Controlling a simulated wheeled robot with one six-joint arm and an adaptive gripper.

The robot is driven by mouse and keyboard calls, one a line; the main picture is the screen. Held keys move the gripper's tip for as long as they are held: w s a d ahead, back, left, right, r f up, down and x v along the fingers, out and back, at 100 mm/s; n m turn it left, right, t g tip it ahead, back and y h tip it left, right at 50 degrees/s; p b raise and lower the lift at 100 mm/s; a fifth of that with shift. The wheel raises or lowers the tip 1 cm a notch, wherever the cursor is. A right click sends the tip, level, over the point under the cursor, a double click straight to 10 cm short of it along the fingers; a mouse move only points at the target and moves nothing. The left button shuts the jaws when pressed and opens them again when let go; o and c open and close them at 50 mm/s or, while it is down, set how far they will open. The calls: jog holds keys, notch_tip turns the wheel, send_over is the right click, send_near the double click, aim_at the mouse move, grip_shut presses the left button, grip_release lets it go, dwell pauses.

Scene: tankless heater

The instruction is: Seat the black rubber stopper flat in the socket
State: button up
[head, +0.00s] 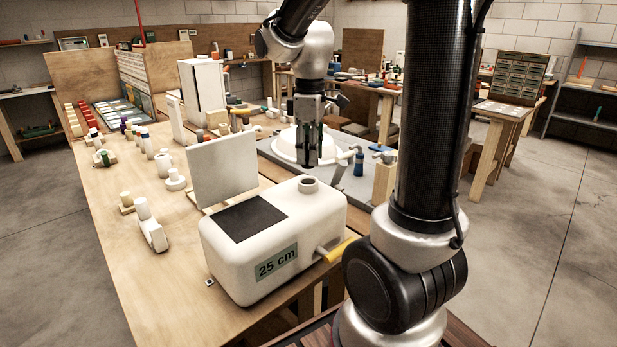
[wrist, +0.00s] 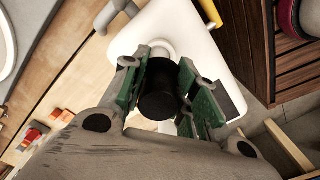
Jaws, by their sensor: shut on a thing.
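My gripper (head: 311,155) points down, above and behind the round raised socket (head: 308,184) on top of the white tank (head: 325,215) labelled "25 cm". In the wrist view the green-padded fingers (wrist: 165,92) are shut on the black rubber stopper (wrist: 160,88), one on each side. The white tank (wrist: 195,40) lies beyond the stopper there, and a pale round rim (wrist: 160,47) shows partly behind it. The stopper appears apart from the tank. In the head view I cannot pick the stopper out from the dark fingers.
A black square (head: 249,219) marks the tank top. A yellow-handled spout (head: 338,249) sticks out of its front. A white upright panel (head: 222,165) stands behind left, and a grey tray with a white basin (head: 287,150) lies behind. Several small pegs and blocks cover the wooden table (head: 115,240).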

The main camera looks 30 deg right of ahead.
jog(key=shift+f, duration=1.7)
jog(key=shift+f, duration=1.05)
dwell(0.5)
jog(key=o, duration=1.2)
notch_tip(320, 180, up, 12)
jog(key=shift+r, duration=0.1)
